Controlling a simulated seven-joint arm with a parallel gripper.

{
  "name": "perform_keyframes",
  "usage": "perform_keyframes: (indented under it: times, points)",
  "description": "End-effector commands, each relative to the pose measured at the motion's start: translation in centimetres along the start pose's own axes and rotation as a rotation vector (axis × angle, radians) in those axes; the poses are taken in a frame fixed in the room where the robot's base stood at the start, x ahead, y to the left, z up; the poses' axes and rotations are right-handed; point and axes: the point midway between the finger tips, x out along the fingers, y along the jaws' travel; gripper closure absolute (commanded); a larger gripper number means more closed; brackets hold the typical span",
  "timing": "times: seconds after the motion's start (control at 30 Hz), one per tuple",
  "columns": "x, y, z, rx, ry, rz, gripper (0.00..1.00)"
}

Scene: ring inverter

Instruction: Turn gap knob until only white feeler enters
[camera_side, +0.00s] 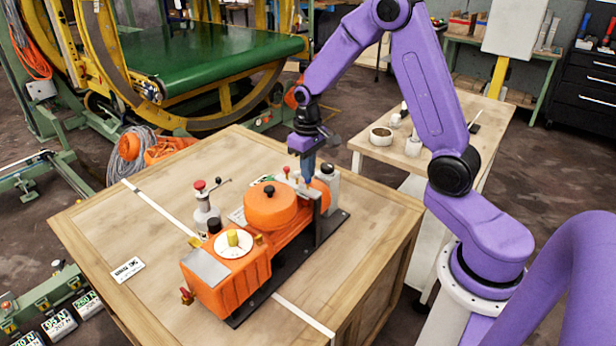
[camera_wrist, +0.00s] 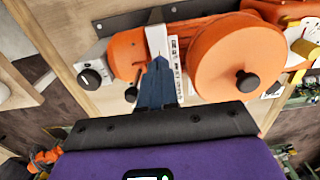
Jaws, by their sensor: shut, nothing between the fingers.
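An orange machine (camera_side: 228,284) stands on a dark base plate on the wooden crate. A yellow knob (camera_side: 233,238) sits on a round white dial at its near end; the yellow knob also shows at the right edge of the wrist view (camera_wrist: 298,49). I cannot tell which knob sets the gap. My gripper (camera_side: 307,173) is shut and empty, pointing down at the machine's far end. In the wrist view its fingertips (camera_wrist: 158,64) are together over a pale upright bracket; contact is unclear. I cannot make out a white feeler.
A round orange drum (camera_side: 272,208) with a black knob stands between the dial and my gripper. A red-topped bottle with a lever (camera_side: 206,212) stands left of the machine. A small label (camera_side: 127,270) lies on the crate. The crate's left part is mostly clear.

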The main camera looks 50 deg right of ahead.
Motion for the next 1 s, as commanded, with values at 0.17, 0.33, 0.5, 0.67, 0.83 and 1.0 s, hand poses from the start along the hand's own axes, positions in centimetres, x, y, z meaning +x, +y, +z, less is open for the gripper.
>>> perform_keyframes:
  times: [0.17,0.33,0.5,0.67,0.83,1.0]
  points:
    - [0.4,0.0,0.0,0.000,-0.001,0.000,1.00]
    - [0.6,0.0,0.1,0.000,-0.002,0.000,1.00]
    - [0.9,0.0,0.1,0.000,-0.001,0.000,1.00]
    - [1.1,0.0,0.0,0.000,-0.001,0.000,1.00]
    - [1.1,0.0,0.0,0.000,-0.001,0.000,1.00]
    - [1.1,0.0,0.1,0.000,-0.001,0.000,1.00]
